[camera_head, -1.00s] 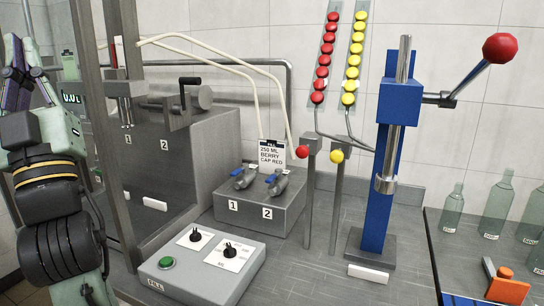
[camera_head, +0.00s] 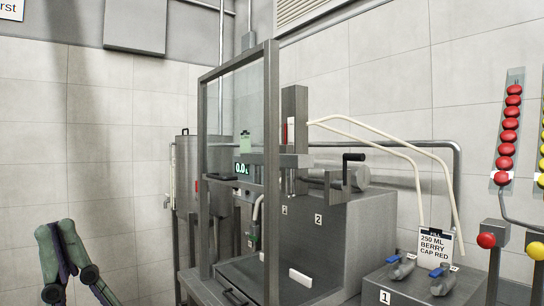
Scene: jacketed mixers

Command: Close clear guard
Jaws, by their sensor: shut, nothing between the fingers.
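The clear guard (camera_head: 238,108) is a tall see-through pane in a grey metal frame. It stands upright at the front left of the filling machine (camera_head: 350,235). The frame appears swung out from the machine, but its hinge side is hard to tell. A small black handle (camera_head: 235,297) shows low down at the bottom edge of the view; I cannot tell whether it belongs to the guard. My gripper (camera_head: 56,228) is at the lower left, shut and empty, fingers pointing up. It is left of the guard and apart from it.
A steel tank (camera_head: 190,165) and a display reading 0.0 (camera_head: 241,168) show behind and through the guard. At right are a valve block (camera_head: 410,290), a berry sign (camera_head: 434,248) and a red-cap rack (camera_head: 508,135). Open space lies between my gripper and the machine.

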